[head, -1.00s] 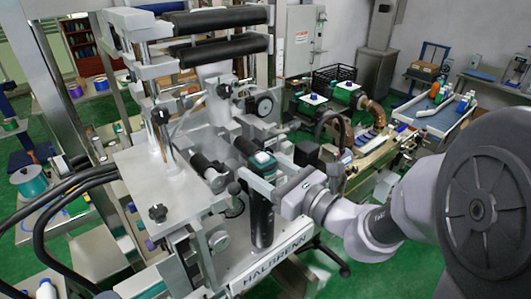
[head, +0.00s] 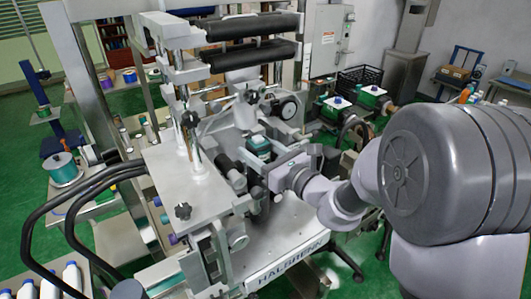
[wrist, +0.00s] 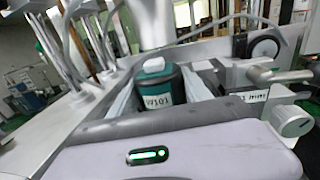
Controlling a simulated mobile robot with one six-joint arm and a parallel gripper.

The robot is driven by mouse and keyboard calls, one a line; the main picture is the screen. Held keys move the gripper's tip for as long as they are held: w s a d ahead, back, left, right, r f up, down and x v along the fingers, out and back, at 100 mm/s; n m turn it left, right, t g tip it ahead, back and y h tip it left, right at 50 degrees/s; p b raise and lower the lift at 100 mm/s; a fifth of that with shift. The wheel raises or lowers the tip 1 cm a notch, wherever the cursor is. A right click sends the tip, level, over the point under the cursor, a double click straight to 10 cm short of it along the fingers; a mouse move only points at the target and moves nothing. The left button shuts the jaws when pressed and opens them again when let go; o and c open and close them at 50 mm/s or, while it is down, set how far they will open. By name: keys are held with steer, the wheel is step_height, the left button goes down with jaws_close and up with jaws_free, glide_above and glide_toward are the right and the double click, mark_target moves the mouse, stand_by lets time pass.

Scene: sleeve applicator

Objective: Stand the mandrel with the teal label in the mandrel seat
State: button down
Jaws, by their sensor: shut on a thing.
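The mandrel (head: 258,147) has a teal top and a darker lower body. It stands about upright at the front of the machine, beside a black roller. In the wrist view the mandrel (wrist: 159,90) shows a white cap, a dark teal body and a white printed tag. It sits between the two pale fingers of my gripper (wrist: 162,84), which is shut on it. In the head view my gripper (head: 266,167) reaches in from the right. The mandrel's foot is hidden in the wrist view, and I cannot make out the seat clearly in either view.
The grey machine (head: 180,165) with its posts and dark rollers (head: 247,54) rises close behind and left of the mandrel. A knob (wrist: 293,121) and a metal lever stand close on the right in the wrist view. Black hoses (head: 75,195) run at the left.

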steer(key=x, duration=0.6)
steer(key=shift+w+d+f, duration=0.3)
steer(key=shift+f, duration=0.1)
steer(key=shift+f+b, duration=0.3)
steer(key=shift+b, duration=0.1)
stand_by(0.5)
steer(key=shift+c, duration=2)
jaws_free()
steer(key=s+a+b+v, duration=0.1)
steer(key=b+v, duration=0.6)
steer(key=v, duration=2)
steer(key=shift+b, duration=0.3)
